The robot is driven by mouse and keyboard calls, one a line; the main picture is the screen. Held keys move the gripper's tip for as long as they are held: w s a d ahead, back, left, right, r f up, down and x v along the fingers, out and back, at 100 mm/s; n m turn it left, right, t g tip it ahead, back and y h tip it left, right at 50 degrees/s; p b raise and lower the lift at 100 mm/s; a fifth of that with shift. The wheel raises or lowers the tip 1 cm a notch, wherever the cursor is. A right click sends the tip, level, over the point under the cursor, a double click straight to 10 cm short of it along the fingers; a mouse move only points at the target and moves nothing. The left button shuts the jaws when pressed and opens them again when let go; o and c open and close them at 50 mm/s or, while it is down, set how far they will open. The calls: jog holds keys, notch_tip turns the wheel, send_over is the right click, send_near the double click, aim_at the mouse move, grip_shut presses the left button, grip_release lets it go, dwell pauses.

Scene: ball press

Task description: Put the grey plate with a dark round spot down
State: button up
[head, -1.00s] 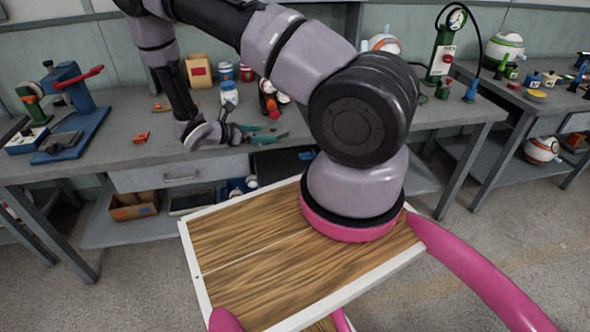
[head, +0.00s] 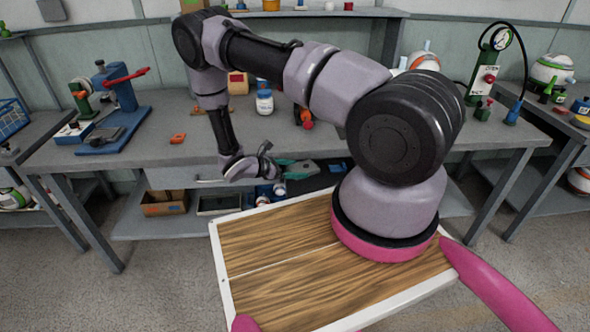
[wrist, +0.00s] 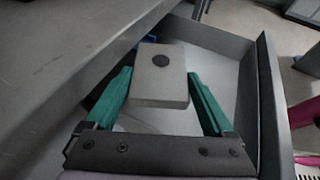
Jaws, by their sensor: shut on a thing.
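The grey plate with a dark round spot (wrist: 160,85) is between the green fingers of my gripper (wrist: 159,72) in the wrist view. The gripper is shut on it, and the dark spot faces the camera. Plate and fingers are over an open grey drawer (wrist: 262,95), whose pale floor shows around them. I cannot tell whether the plate touches the floor. In the head view my gripper (head: 297,169) is at the front edge of the workbench. The plate is not distinguishable there.
The workbench (head: 225,130) overhangs the drawer at left in the wrist view. A cardboard box (head: 164,203) is on the shelf below.

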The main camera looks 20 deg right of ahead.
jog(key=shift+f, duration=0.2)
jog(key=shift+f, duration=0.35)
jog(key=o, duration=1.5)
jog(key=shift+o, duration=0.2)
jog(key=shift+r, duration=0.35)
jog(key=v, duration=1.2)
jog(key=shift+r, duration=0.25)
